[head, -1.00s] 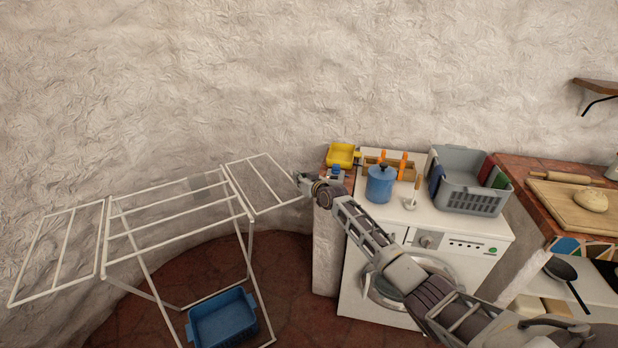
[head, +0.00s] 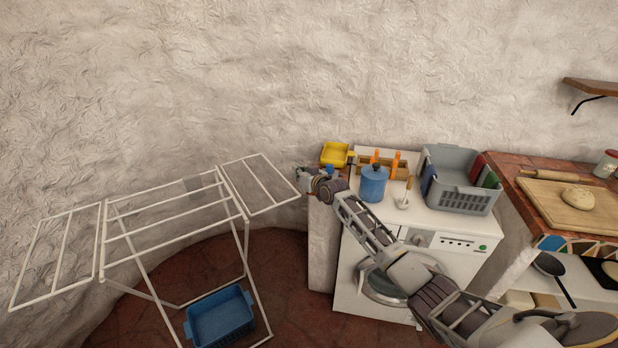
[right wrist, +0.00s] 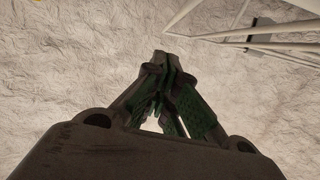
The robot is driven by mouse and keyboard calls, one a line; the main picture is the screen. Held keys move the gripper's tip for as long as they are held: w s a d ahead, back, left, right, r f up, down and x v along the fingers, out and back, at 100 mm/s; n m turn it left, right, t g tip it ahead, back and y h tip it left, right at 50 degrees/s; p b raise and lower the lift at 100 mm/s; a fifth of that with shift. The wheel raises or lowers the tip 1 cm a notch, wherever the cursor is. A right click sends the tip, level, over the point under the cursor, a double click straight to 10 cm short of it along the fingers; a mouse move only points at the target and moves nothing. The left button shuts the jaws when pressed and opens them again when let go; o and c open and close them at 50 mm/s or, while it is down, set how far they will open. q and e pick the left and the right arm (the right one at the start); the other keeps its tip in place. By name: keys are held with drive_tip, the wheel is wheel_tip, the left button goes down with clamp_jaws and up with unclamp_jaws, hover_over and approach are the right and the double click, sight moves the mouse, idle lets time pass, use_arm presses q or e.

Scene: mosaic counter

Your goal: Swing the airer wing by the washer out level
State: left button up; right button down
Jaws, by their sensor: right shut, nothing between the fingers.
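The white wire airer (head: 175,232) stands at the left in the head view. Its wing by the washer (head: 281,174) sticks out to the right from the frame, looking about level. My right gripper (head: 299,176) is at the wing's outer end, shut and empty; in the head view I cannot tell whether it touches the bar. In the right wrist view the closed fingers (right wrist: 164,62) stand apart from the white airer rods (right wrist: 275,45) at upper right. The airer's other wing (head: 58,252) is spread out at the left. My left gripper is not in view.
The washer (head: 470,222) carries a blue pot (head: 374,184) and a grey basket (head: 463,199). A yellow tub (head: 335,154) stands on the ledge behind my right wrist. A blue basket (head: 220,318) lies under the airer. The textured wall is close behind.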

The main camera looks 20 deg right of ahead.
drive_tip(key=v, duration=0.7)
idle(0.4)
drive_tip(key=shift+s+d, duration=0.15)
idle(0.3)
drive_tip(key=s+d+f+g+h, duration=0.1)
drive_tip(key=s+f, duration=0.3)
drive_tip(key=f, duration=0.7)
drive_tip(key=s+d+f+g, duration=0.1)
drive_tip(key=s+f+g, duration=0.15)
drive_tip(key=f, duration=0.75)
drive_tip(key=s+d+f+g+h, duration=0.1)
drive_tip(key=s+f, duration=0.3)
drive_tip(key=f, duration=0.7)
drive_tip(key=s+f+g+h, duration=0.1)
drive_tip(key=s+f+g, duration=0.3)
drive_tip(key=s+f, duration=1.5)
drive_tip(key=s+a+f+g, duration=0.1)
drive_tip(key=s+f, duration=0.4)
drive_tip(key=s, duration=0.8)
drive_tip(key=s+a+f+g, duration=0.2)
drive_tip(key=s+f, duration=0.4)
drive_tip(key=s, duration=0.6)
drive_tip(key=s+a+f+n+g, duration=0.1)
drive_tip(key=s+f, duration=0.4)
drive_tip(key=s, duration=0.8)
drive_tip(key=shift+s+a+f+g, duration=0.35)
drive_tip(key=shift+a+g, duration=0.3)
drive_tip(key=shift+a, duration=0.2)
